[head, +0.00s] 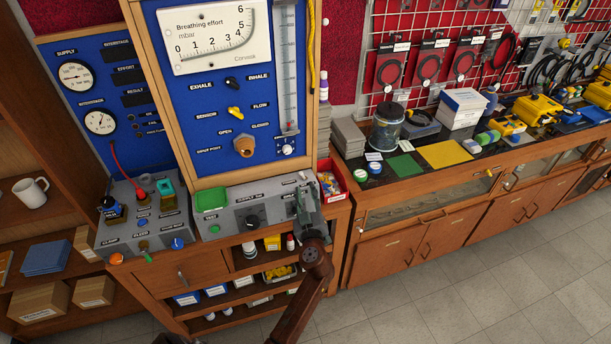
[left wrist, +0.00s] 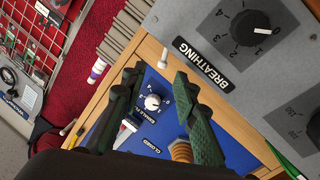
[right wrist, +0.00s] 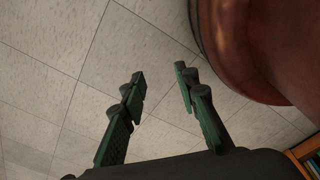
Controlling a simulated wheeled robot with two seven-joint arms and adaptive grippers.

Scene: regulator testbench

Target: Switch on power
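The grey control box (head: 230,212) stands on the wooden bench below the blue panel, with a dark knob (head: 252,221) on its face. My left gripper (head: 307,204) is over the box's right end and hides part of it. In the left wrist view its green fingers (left wrist: 155,84) are apart and empty. A small white lever (left wrist: 163,59) shows just beyond the fingertips, by the box edge and the BREATHING label (left wrist: 201,68). Contact cannot be told. I cannot make out a power label. My right gripper (right wrist: 158,80) is open and empty above floor tiles.
The blue panel (head: 225,100) with a gauge and knobs rises behind the box. A red bin (head: 331,186) of small parts sits close to its right. A second grey box (head: 145,220) with knobs stands left. A counter (head: 420,190) with supplies runs right.

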